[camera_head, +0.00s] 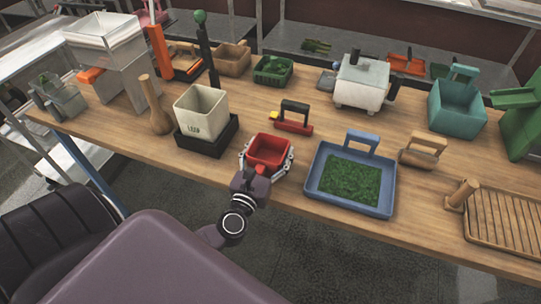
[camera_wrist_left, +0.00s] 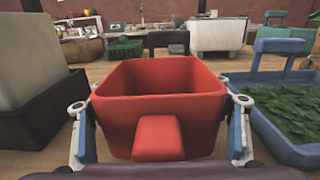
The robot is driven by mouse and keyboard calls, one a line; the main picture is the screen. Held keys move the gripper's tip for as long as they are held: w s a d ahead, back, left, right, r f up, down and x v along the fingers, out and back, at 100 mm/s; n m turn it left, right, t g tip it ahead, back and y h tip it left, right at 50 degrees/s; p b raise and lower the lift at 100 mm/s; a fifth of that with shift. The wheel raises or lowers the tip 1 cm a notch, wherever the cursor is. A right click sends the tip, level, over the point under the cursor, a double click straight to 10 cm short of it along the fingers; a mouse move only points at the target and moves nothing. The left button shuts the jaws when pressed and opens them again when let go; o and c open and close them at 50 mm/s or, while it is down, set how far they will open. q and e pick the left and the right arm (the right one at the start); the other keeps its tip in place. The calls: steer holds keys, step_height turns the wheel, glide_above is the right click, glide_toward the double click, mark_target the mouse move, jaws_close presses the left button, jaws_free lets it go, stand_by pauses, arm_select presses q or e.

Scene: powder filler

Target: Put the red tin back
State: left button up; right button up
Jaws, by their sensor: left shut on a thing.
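The red tin (camera_head: 268,149) is an open, square-topped container at the front edge of the wooden table. My left gripper (camera_head: 266,158) is shut on it, with one finger along each side. In the left wrist view the red tin (camera_wrist_left: 160,88) fills the middle, upright, with its block-like handle facing me. The left gripper's fingers (camera_wrist_left: 160,125) flank it. The tin looks empty inside. Whether its base touches the table cannot be told. My right gripper is not in view.
A white bin (camera_head: 201,112) on a black base (camera_head: 207,138) stands left of the tin. A blue tray (camera_head: 322,196) with green leaves is close on the right. A red-and-black handled tool (camera_head: 293,126) lies behind. Bare table (camera_head: 240,98) shows behind the tin.

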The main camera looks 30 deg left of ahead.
arm_select(q)
steer(key=shift+f, duration=0.95)
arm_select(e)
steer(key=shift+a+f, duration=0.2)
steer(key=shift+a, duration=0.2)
arm_select(q)
steer(key=shift+f+b, duration=0.15)
steer(key=shift+b, duration=0.15)
steer(key=o, duration=0.9)
steer(key=shift+c, duration=0.2)
steer(key=o, duration=0.4)
steer(key=shift+c, duration=0.2)
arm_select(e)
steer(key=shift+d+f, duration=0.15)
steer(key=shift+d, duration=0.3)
